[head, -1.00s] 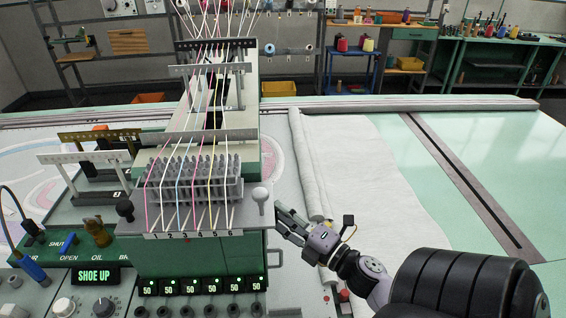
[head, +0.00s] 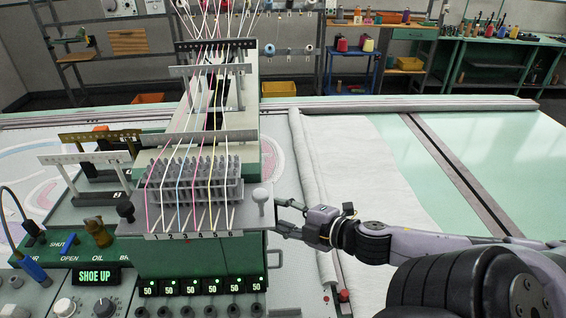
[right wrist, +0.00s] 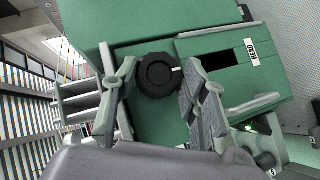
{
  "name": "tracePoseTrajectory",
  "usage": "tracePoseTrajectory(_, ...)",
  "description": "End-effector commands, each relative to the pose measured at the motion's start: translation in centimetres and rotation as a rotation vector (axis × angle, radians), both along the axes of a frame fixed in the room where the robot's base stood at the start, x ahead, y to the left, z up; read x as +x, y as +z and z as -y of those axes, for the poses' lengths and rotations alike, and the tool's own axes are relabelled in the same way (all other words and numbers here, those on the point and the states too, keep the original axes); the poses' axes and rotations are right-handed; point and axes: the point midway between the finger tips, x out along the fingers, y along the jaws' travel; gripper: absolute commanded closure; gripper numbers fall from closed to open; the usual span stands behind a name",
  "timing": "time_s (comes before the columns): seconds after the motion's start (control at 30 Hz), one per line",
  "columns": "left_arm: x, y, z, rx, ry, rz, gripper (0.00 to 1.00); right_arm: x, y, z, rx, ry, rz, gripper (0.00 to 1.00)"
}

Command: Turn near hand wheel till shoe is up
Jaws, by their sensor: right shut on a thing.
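The near hand wheel (right wrist: 157,76) is a black knurled knob with a white mark on its rim, on the green side of the machine head in the right wrist view. The mark points to the right there. My right gripper (head: 281,218) is at the right side of the green head, its fingers on both sides of the wheel and shut on it. In the head view the wheel is hidden. The display (head: 95,276) reads SHOE UP in green letters. The shoe itself is not visible. My left gripper is out of view.
A thread plate (head: 205,222) with several threads and a grey ball-ended lever (head: 261,197) stands just left of my right gripper. White fabric (head: 355,160) lies to the right along a grey roll (head: 309,170). Green table (head: 410,160) beyond is clear.

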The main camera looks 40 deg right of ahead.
Motion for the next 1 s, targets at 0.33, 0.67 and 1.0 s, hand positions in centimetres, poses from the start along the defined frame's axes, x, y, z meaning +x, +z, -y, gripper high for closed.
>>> tracePoseTrajectory(0.33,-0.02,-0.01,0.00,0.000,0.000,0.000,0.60,-0.07,-0.17,0.07,0.007,-0.003,-0.009,0.87)
tracePoseTrajectory(0.67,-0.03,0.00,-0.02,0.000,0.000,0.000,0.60,-0.03,-0.10,0.06,0.005,-0.002,-0.006,0.42)
tracePoseTrajectory(1.0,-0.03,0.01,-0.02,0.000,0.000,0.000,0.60,0.01,0.01,0.02,0.004,0.000,-0.003,0.39)
